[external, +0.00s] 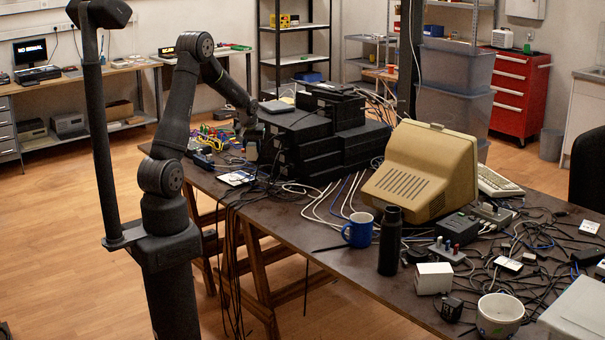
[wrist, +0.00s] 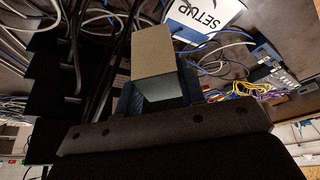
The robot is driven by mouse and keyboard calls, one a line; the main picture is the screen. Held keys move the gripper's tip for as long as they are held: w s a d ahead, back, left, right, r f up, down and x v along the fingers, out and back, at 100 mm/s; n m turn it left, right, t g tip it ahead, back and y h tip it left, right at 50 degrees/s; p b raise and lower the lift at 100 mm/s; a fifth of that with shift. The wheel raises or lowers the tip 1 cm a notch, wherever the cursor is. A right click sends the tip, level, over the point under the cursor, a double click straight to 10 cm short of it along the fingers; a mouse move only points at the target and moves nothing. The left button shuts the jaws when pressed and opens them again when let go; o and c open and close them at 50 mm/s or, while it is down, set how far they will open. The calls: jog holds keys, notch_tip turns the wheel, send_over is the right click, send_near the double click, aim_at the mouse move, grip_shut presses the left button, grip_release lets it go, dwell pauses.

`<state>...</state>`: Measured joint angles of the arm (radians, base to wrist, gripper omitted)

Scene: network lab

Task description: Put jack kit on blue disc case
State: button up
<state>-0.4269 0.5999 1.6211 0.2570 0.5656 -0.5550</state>
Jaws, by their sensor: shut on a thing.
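My gripper (external: 249,132) is shut on a small tan and grey box, which appears to be the jack kit (wrist: 166,58). The box sticks out past the dark fingers in the wrist view. In the external view the gripper hangs at the left side of the black stack, and the held box is hard to make out. A flat white-and-blue case lettered SETUP, likely the blue disc case (wrist: 203,17), lies on the table beyond the box. It also shows in the external view (external: 237,178), in front of and below the gripper, apart from it.
A tall stack of black boxes (external: 300,142) stands right beside my gripper. Loose cables surround the case. A blue ported device (wrist: 266,52) and yellow and purple cables (wrist: 262,86) lie nearby. A beige monitor (external: 420,175), blue mug (external: 358,230) and dark bottle (external: 390,241) stand farther right.

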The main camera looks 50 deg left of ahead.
jog(key=shift+s+a+f, duration=0.15)
jog(key=shift+f, duration=0.1)
jog(key=a+f, duration=0.2)
jog(key=a, duration=0.1)
jog(key=a+f, duration=0.2)
jog(key=a, duration=0.2)
jog(key=s+a+f, duration=0.1)
jog(key=a+f, duration=0.1)
jog(key=a, duration=0.2)
jog(key=shift+f, duration=2.25)
jog(key=shift+f, duration=0.15)
jog(key=o, duration=1)
jog(key=shift+o, duration=0.2)
